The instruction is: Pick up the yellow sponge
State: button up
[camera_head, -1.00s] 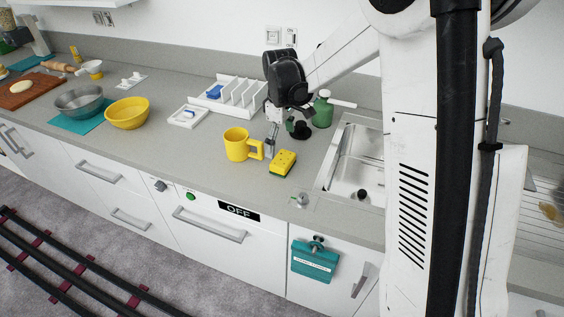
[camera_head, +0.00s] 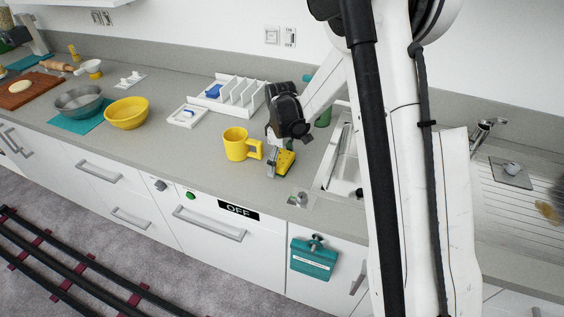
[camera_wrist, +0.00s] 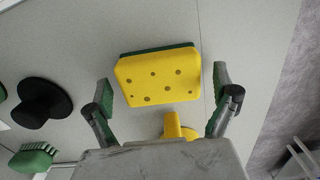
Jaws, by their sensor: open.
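The yellow sponge (camera_head: 286,161) lies on the grey counter, just right of the yellow mug (camera_head: 237,145). In the wrist view the sponge (camera_wrist: 158,76) shows its yellow, dark-spotted face, with a green layer along its far edge. My gripper (camera_head: 273,171) is low over the counter at the sponge and partly hides it in the head view. In the wrist view my gripper (camera_wrist: 161,85) is open, with one finger on each side of the sponge and gaps on both sides. Part of the yellow mug (camera_wrist: 174,126) shows near the gripper's palm.
The sink (camera_head: 345,165) is to the right. A white divided tray (camera_head: 235,97) stands behind the mug. A black plunger-like item (camera_wrist: 40,102) and a green brush (camera_wrist: 32,157) lie left in the wrist view. The yellow bowl (camera_head: 127,113) is farther left.

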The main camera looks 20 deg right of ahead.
jog(key=shift+c, duration=0.3)
jog(key=c, duration=1)
jog(key=shift+o, duration=0.2)
jog(key=shift+r, duration=0.1)
jog(key=shift+r, duration=0.55)
jog(key=r, duration=0.2)
jog(key=a+r+b, duration=0.1)
jog(key=shift+s+a+r, duration=0.1)
jog(key=shift+s+r, duration=0.15)
jog(key=shift+s, duration=0.15)
jog(key=s+a+r, duration=0.5)
jog(key=a+r, duration=0.1)
jog(key=a, duration=0.2)
jog(key=shift+s+a+r+b, duration=0.15)
jog(key=shift+a+b, duration=0.25)
jog(key=shift+b, duration=0.05)
